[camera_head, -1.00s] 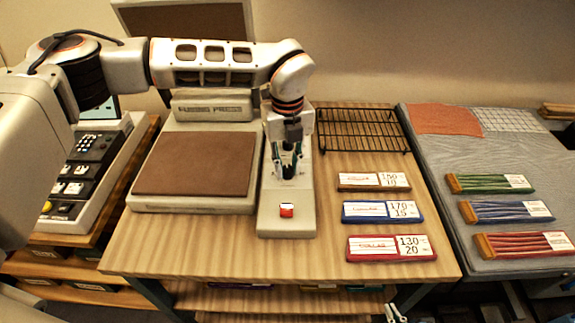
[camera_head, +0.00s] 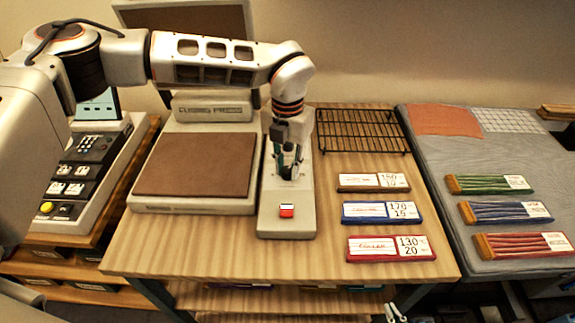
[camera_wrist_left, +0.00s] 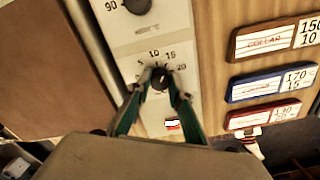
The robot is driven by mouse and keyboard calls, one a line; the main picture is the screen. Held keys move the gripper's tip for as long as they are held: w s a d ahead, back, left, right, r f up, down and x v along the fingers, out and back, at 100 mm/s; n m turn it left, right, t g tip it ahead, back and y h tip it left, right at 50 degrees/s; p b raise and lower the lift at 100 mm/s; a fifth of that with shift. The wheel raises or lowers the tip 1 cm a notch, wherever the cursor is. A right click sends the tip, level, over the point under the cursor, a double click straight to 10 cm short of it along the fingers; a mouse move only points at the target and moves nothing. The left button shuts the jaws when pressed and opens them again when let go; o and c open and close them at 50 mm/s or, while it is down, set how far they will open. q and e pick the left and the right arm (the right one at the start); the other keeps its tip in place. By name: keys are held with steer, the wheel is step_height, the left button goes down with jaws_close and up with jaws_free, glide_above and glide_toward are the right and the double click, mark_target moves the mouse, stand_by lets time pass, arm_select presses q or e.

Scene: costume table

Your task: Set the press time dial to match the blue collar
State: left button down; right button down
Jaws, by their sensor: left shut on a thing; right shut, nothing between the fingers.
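The press time dial (camera_wrist_left: 160,78) is a dark round knob on the light control strip of the press, with a scale reading 5, 10, 15 and 20. Its pale mark points up and slightly right in the left wrist view; the exact value is unclear. My left gripper (camera_head: 288,172) is shut on this knob, one finger on each side; it also shows in the left wrist view (camera_wrist_left: 160,88). The blue collar card (camera_head: 382,212) reads 170 and 15 and lies right of the press. My right gripper (camera_head: 396,314) is low at the bottom edge, shut and empty.
A second dial (camera_wrist_left: 136,5) marked 90 sits farther up the strip. A red-and-white switch (camera_head: 287,210) is near the strip's front. Brown (camera_head: 373,182) and red (camera_head: 391,248) cards flank the blue one. A wire rack (camera_head: 362,131) stands behind them.

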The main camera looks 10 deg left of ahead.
mark_target(287, 169)
arm_select(q)
steer(key=shift+m, duration=0.4)
steer(key=c, duration=1.8)
jaws_free()
step_height(287, 169, up, 12)
steer(key=shift+r, duration=0.1)
